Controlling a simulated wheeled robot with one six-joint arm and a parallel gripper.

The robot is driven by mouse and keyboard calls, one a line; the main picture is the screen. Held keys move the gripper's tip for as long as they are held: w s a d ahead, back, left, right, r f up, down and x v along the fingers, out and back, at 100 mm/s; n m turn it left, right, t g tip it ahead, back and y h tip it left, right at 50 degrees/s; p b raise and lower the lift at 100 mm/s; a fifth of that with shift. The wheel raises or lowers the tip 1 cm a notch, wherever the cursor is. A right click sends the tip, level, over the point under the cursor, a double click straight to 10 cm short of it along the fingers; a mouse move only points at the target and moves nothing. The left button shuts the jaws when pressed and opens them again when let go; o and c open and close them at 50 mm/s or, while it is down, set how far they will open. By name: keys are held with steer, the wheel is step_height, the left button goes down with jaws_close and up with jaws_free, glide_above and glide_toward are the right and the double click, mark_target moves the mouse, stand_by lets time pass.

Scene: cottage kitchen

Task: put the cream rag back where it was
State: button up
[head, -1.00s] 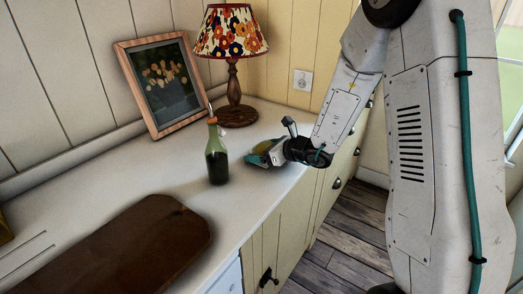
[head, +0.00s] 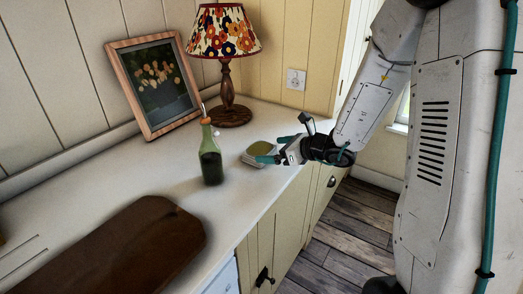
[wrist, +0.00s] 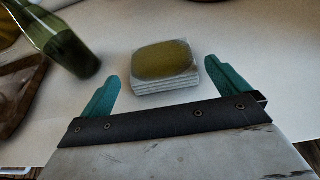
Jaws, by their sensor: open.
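A small squarish block with pale, layered sides and an olive-yellow top (head: 260,147) lies on the white counter (head: 100,185) near its front edge. It looks like a folded cloth, possibly the cream rag, but I cannot tell for sure. It also shows in the wrist view (wrist: 165,62). My gripper (head: 275,150) is to its right, with teal fingers spread. In the wrist view, my open gripper (wrist: 162,75) has one finger on each side of the block's near part, and nothing is clamped. Part of the block is hidden behind a finger in the head view.
A green bottle (head: 211,160) stands just left of the block and is close to my left finger side in the wrist view (wrist: 58,40). A lamp (head: 226,85) and a framed picture (head: 155,85) stand behind. A brown board (head: 130,245) lies at front left.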

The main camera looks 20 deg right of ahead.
steer(key=v, duration=0.4)
steer(key=shift+s+d+r, duration=0.1)
steer(key=shift+s, duration=0.1)
steer(key=s+a+r+n+g+y, duration=0.1)
steer(key=s+a+r+n+g, duration=0.3)
steer(key=s+a+n, duration=0.35)
steer(key=s+a+r+n+g, duration=0.5)
steer(key=s+n, duration=0.4)
steer(key=n, duration=0.1)
steer(key=s+d+r+n+h, duration=0.2)
steer(key=s+d+n+h, duration=0.6)
steer(key=s+n, duration=0.3)
steer(key=shift+s+d+r+h, duration=0.4)
steer(key=shift+s+d, duration=0.25)
steer(key=shift+s, duration=0.5)
